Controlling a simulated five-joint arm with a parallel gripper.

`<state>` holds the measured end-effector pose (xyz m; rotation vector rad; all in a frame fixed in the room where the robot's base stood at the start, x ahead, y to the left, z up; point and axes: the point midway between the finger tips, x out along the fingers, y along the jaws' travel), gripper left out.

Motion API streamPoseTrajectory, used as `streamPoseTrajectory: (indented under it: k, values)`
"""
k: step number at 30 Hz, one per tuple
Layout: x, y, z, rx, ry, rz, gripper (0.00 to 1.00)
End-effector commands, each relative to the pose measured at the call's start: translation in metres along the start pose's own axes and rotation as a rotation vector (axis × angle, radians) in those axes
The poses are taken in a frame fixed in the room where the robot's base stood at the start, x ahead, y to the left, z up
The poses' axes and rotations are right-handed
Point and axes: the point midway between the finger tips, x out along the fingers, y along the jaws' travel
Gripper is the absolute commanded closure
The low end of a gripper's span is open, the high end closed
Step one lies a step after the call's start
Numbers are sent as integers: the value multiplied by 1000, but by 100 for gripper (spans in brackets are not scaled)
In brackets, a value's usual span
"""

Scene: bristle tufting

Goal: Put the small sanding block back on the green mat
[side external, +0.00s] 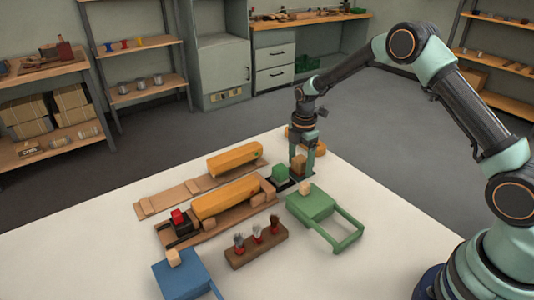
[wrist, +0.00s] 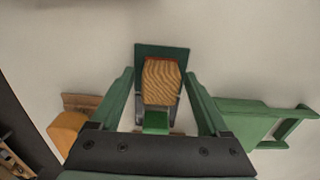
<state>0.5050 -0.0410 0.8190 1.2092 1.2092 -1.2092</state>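The small sanding block (wrist: 162,82), wood-coloured with a reddish far edge, is over the dark green mat (wrist: 163,50) in the wrist view and appears to rest on it. In the side view the block (side external: 298,164) shows between the fingers, low over the table. My gripper (wrist: 159,75) is open, with its green fingers on either side of the block and a visible gap on both sides. In the side view my gripper (side external: 304,170) points down at the back of the white table. The block hides part of the mat.
A green block (side external: 280,173) stands just left of my gripper. A green stand with a handle (side external: 312,202) is in front. An orange brush body (side external: 225,197) lies on a wooden board to the left. A brown holder with bristle tufts (side external: 256,246) and a blue stand (side external: 182,277) are nearer.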

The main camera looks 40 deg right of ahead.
Motion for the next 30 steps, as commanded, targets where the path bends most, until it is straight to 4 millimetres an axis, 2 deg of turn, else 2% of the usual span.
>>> streamPoseTrajectory:
  k: [8, 13, 24, 30]
  values:
    - [0, 0, 0, 0, 0, 0, 21]
    - [-12, 1, 0, 0, 0, 2, 21]
    - [-84, 1, 0, 0, 0, 5, 21]
    - [-113, 1, 0, 0, 0, 3, 21]
